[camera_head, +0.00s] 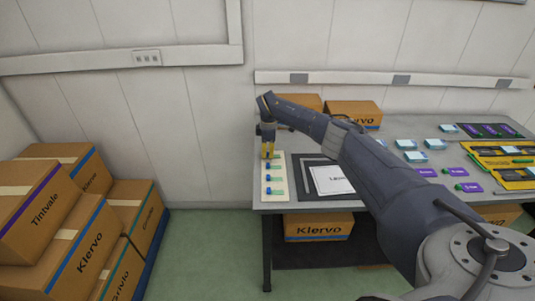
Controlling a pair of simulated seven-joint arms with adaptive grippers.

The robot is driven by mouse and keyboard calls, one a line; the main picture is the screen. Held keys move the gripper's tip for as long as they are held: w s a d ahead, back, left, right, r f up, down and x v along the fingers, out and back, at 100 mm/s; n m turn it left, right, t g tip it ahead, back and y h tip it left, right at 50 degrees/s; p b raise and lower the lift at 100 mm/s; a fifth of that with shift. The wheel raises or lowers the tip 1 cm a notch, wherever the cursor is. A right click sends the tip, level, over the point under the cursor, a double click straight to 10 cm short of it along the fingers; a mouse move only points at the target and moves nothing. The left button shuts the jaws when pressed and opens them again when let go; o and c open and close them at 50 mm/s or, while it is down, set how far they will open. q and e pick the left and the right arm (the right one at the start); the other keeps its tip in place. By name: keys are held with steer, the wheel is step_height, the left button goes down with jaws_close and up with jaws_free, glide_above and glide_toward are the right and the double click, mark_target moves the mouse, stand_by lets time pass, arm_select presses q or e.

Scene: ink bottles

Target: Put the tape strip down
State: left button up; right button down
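My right gripper (268,153) reaches over the table's left end, its yellow fingers pointing down above the far part of a pale cream board (284,198). Whether the fingers are open or shut on something is too small to tell. I cannot make out a separate tape strip in them. On the board, small blue pieces (267,191) stand in a column beside small green strips (277,179), the nearer ones clear of the fingers. My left gripper is not in view.
A dark mat with a white sheet (328,180) lies right of the board, partly behind my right arm. Light-blue boxes (416,157), purple cards (467,187) and yellow trays (489,150) fill the table's right. Cartons (354,111) stand at the back.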

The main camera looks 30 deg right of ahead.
steer(key=c, duration=2.2)
jaws_free()
steer(key=shift+f, duration=0.1)
steer(key=c, duration=1.6)
jaws_free()
